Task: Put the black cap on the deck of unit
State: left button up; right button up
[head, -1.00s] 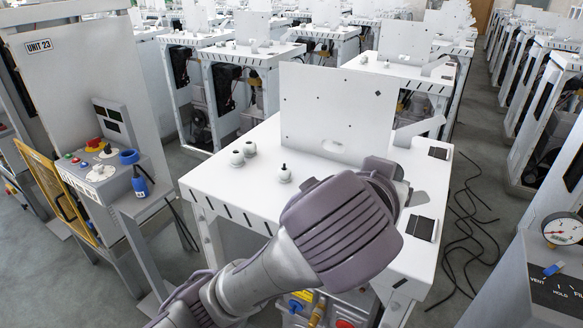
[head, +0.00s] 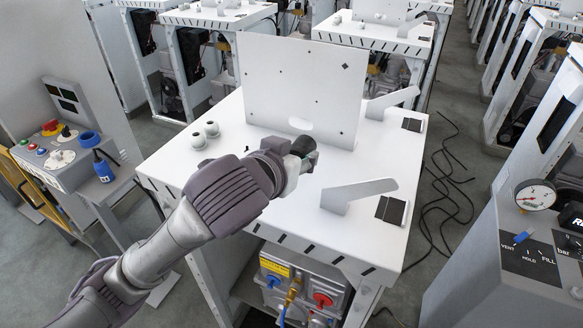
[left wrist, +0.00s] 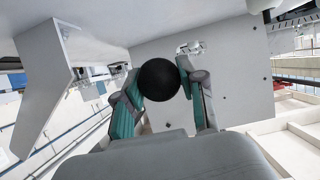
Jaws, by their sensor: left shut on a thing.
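The black cap (left wrist: 159,80) looks like a dark ball in the left wrist view, held between the two fingers of my left gripper (left wrist: 160,92). In the head view the cap (head: 302,146) shows as a dark shape at the tip of the left gripper (head: 300,157). The gripper is over the white deck (head: 300,215), in front of the upright panel's slot. I cannot tell whether the cap touches the deck. My left wrist and forearm cover part of the deck's left side. My right gripper is in neither view.
The upright white panel (head: 300,85) stands behind the gripper. Angled white brackets stand at the front right (head: 358,192) and back right (head: 392,102). Two white round fittings (head: 205,133) sit at the deck's left. A gauge console (head: 535,196) stands at right.

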pick_arm(q)
jog(key=shift+w+a+f, duration=0.2)
jog(key=shift+a+f, duration=0.05)
jog(key=shift+f, duration=0.3)
notch_tip(320, 180, down, 3)
jog(key=shift+s+f+p, duration=0.1)
jog(key=shift+p, duration=0.25)
jog(key=shift+f, duration=0.15)
jog(key=o, duration=1.1)
jog(key=shift+f, duration=0.1)
